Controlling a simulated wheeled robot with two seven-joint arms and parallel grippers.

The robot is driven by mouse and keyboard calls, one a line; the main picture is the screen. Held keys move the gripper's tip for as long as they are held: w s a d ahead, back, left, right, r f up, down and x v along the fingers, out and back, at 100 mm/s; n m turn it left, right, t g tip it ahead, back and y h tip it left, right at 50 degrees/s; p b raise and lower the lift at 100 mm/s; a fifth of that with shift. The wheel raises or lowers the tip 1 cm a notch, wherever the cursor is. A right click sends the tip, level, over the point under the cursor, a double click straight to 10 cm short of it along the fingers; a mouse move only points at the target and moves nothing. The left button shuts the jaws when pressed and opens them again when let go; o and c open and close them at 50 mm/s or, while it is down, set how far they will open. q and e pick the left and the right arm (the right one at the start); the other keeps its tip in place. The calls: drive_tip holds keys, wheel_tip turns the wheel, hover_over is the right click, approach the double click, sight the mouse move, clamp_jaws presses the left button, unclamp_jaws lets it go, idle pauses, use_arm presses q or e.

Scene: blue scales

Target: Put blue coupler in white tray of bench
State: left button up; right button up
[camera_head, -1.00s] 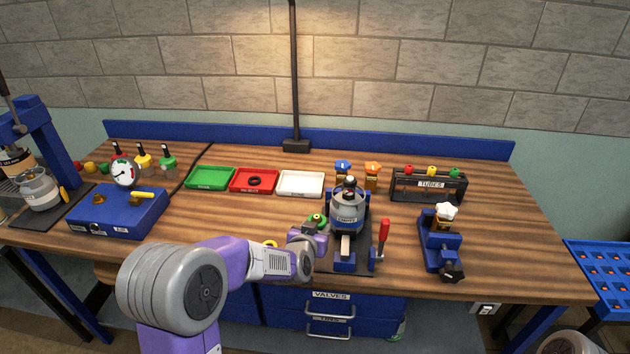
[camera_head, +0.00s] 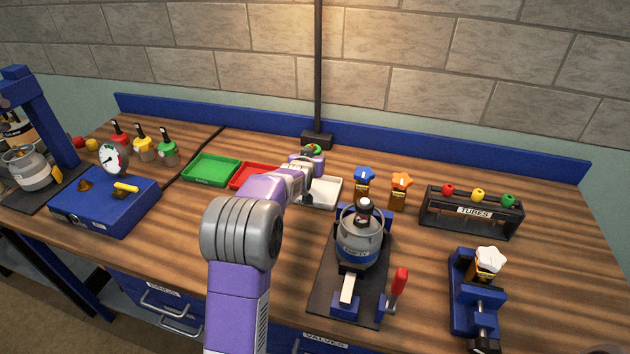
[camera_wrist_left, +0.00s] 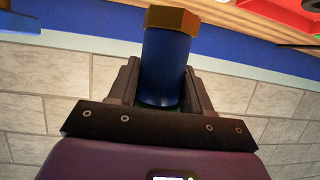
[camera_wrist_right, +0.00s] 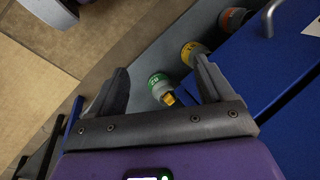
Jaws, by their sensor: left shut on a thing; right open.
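In the left wrist view my left gripper (camera_wrist_left: 163,82) is shut on the blue coupler (camera_wrist_left: 166,62), a blue cylinder with a brass hex end. In the head view my left arm reaches over the trays, with the left gripper (camera_head: 312,160) near the back edge of the white tray (camera_head: 325,192). The coupler cannot be made out there, and part of the white tray is hidden by my arm. My right gripper (camera_wrist_right: 160,75) is open and empty, low near the blue drawers (camera_wrist_right: 270,70).
A red tray (camera_head: 243,183) and green tray (camera_head: 200,178) stand left of the white one. A black lamp base (camera_head: 317,140) is behind. Blue and orange-topped valves (camera_head: 362,183) and a grey canister (camera_head: 358,245) in a fixture stand close on the right.

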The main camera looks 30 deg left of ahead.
use_arm(q)
wheel_tip(320, 180, down, 7)
drive_tip(key=shift+r+b, duration=0.1)
drive_tip(key=shift+b, duration=0.7)
drive_tip(key=shift+f, duration=0.2)
drive_tip(key=o, duration=0.8)
drive_tip(key=shift+f, duration=0.1)
drive_tip(key=o, duration=0.4)
